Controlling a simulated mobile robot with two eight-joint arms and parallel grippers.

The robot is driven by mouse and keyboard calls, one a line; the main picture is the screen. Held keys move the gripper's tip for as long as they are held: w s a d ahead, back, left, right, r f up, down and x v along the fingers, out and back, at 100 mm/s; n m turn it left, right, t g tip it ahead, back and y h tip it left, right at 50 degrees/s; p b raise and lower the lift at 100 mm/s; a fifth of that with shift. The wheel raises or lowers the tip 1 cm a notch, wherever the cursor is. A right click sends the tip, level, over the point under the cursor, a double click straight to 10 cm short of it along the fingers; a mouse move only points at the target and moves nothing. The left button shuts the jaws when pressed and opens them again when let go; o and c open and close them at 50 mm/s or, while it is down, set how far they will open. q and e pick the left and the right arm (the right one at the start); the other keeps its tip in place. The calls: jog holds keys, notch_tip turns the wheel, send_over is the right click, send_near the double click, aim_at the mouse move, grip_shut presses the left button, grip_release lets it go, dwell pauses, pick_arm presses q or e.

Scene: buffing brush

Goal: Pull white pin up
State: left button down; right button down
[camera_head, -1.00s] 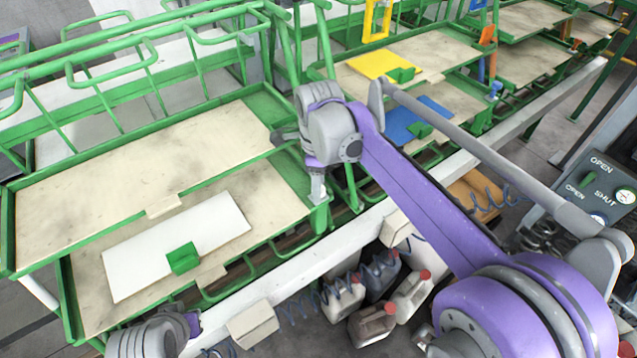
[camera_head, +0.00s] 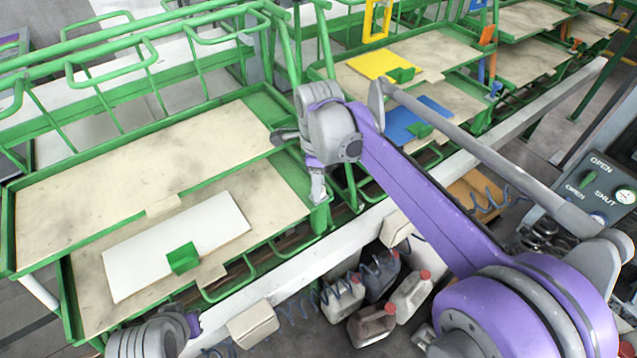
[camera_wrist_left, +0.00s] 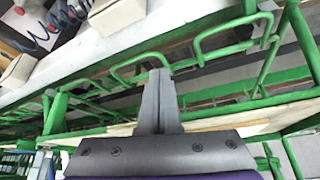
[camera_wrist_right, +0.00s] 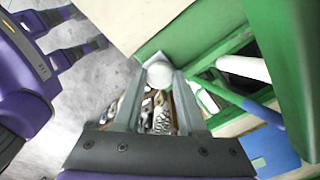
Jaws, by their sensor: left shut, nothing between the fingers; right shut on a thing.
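The white pin (camera_wrist_right: 158,73) shows its round white end between the fingertips of my right gripper (camera_wrist_right: 157,80) in the right wrist view. The right gripper is shut on it, right beside a green frame part. The pin's lower part is hidden, so I cannot tell how far up it stands. In the head view my right gripper (camera_head: 317,188) is at the near right corner of the green rack, and the pin cannot be made out there. My left gripper (camera_wrist_left: 160,95) is shut and empty in the left wrist view, apart from the green rails.
The green rack (camera_head: 62,300) holds beige boards (camera_head: 140,165) and a white plate (camera_head: 140,265) with a green block (camera_head: 183,258). A pale beam (camera_head: 285,285) runs along its front. Several jugs (camera_head: 372,322) stand below on the right, near a control panel (camera_head: 600,190).

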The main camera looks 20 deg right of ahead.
dwell(0.5)
